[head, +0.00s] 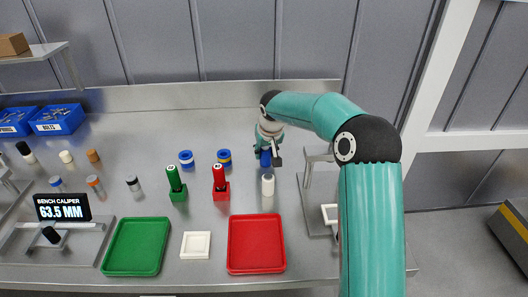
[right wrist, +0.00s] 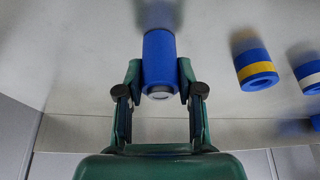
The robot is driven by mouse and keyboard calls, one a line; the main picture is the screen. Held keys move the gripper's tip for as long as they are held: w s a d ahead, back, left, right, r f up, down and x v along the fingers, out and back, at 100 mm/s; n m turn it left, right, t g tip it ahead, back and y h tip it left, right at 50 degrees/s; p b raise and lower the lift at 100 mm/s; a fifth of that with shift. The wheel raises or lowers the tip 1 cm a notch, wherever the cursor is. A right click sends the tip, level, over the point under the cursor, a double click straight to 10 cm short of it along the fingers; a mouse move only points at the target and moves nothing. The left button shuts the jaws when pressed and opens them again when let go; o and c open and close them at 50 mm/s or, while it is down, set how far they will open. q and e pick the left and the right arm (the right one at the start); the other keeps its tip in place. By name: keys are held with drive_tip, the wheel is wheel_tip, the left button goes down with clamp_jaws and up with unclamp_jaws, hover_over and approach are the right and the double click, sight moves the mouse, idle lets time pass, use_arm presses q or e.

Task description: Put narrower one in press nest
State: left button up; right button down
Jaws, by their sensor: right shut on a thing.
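My right gripper (head: 268,152) is shut on a blue cylinder (head: 265,159) near the back of the bench. In the right wrist view its fingers (right wrist: 160,82) clasp the sides of the blue cylinder (right wrist: 159,50), which has a pale end. I cannot tell whether the cylinder touches the bench. The press (head: 318,177) stands at the right, with a white square nest (head: 329,213) partly hidden by my right arm. Two thicker blue pieces, one with a white band (head: 186,158) and one with a yellow band (head: 224,157), stand to the left. My left gripper is out of view.
A white cylinder (head: 268,186) stands in front of my right gripper. Red and green posts, a red tray (head: 256,268), a green tray (head: 136,270) and a white square dish (head: 195,254) lie left. The caliper display (head: 62,207) reads 63.5 MM. Several small cylinders stand farther left.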

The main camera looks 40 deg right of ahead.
drive_tip(key=shift+f, duration=0.1)
drive_tip(key=c, duration=0.7)
unclamp_jaws()
drive_tip(key=v, duration=1.2)
drive_tip(key=shift+s+b, duration=0.1)
drive_tip(key=shift+b, duration=0.25)
